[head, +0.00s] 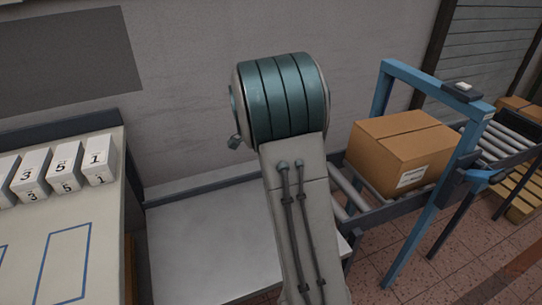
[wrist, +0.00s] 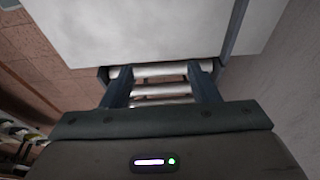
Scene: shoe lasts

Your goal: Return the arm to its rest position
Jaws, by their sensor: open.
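My arm (head: 295,170) rises through the middle of the head view, with a large teal-banded joint (head: 285,98) at its top. My gripper is not seen in the head view. In the wrist view my gripper (wrist: 161,72) shows its two dark fingers well apart, and nothing is held between them. Pale rollers show through the gap between the fingers, beyond them.
A grey metal surface (head: 200,248) lies left of my arm, with a roller conveyor (head: 347,192) to the right. A cardboard box (head: 402,150) sits on the rollers beside a blue frame (head: 428,215). A pale table (head: 95,245) at left bears several numbered white blocks (head: 66,166).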

